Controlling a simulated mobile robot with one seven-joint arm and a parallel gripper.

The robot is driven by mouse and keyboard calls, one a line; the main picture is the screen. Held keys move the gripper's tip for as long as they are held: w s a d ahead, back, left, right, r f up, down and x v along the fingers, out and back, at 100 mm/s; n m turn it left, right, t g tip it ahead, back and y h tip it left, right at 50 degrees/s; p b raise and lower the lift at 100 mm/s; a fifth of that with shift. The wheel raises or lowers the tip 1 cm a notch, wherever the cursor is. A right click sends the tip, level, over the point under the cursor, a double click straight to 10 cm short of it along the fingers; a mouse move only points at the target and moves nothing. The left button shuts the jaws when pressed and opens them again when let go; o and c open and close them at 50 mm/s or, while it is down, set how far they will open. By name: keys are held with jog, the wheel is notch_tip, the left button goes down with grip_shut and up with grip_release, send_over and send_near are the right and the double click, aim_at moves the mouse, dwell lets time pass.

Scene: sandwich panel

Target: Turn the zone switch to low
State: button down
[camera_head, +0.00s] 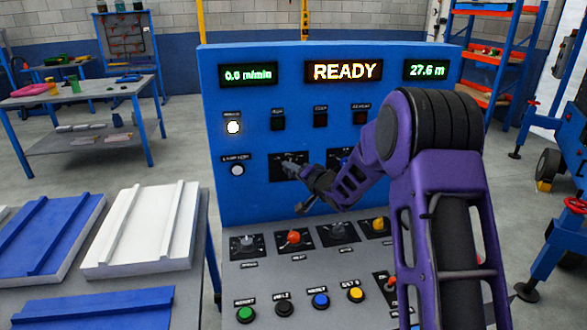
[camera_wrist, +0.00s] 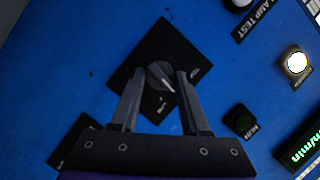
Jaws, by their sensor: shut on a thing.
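The zone switch is a dark round knob (camera_wrist: 157,74) on a black square plate (camera_wrist: 150,48) on the blue upright panel. In the head view its plate (camera_head: 279,172) sits to the right of the lamp test button. My gripper (camera_wrist: 162,76) has one finger on each side of the knob and is shut on it. A pale pointer line on the knob points down and right in the wrist view, toward the right finger. The plate's small position labels are too blurred to read. In the head view my gripper (camera_head: 297,172) and arm hide part of the switch.
A second rotary switch (camera_head: 336,157) is partly behind my arm. The lamp test button (camera_head: 237,170) and a lit white button (camera_head: 233,127) are to the left. Below, a sloped desk carries knobs and coloured buttons (camera_head: 246,314). A display (camera_head: 341,71) reads READY.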

jog(key=shift+f+m+t+y+p, duration=0.15)
jog(key=shift+m+t+y+p, duration=0.35)
jog(key=shift+m, duration=0.95)
jog(key=shift+f+m+t+y+p, duration=0.25)
jog(key=shift+m+y, duration=0.45)
jog(key=shift+m, duration=0.75)
jog(key=shift+r, duration=0.1)
jog(key=shift+c, duration=2)
grip_release()
jog(key=v, duration=1.7)
jog(key=shift+d, duration=0.2)
